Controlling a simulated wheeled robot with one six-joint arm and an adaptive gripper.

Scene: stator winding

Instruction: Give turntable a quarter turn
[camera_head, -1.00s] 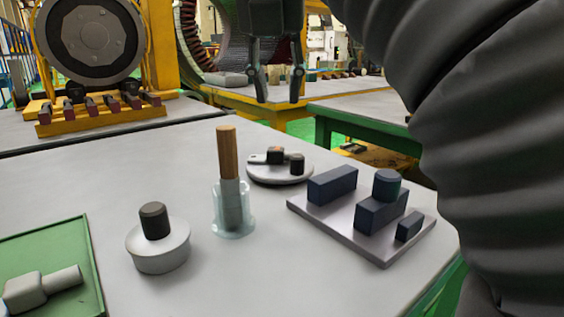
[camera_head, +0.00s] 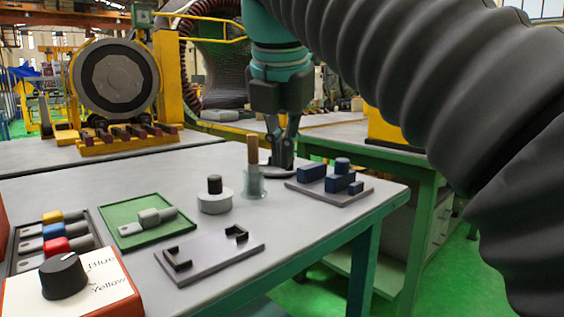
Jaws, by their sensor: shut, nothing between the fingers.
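The turntable (camera_head: 270,171) is a low, pale grey round plate on the grey workbench, behind a clear cup with a wooden-handled tool. Only its rim shows clearly. My gripper (camera_head: 283,162) points down over the turntable with its fingers closed together and nothing held. Its tips hide the middle of the plate and the small dark blocks there. I cannot tell whether the tips touch the plate or a block.
The wooden-handled tool in the cup (camera_head: 254,186) stands close in front. A plate with blue blocks (camera_head: 330,195) lies just right. A round grey base with a black knob (camera_head: 214,203), a green tray (camera_head: 112,235) and a dark fixture (camera_head: 188,275) lie nearer.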

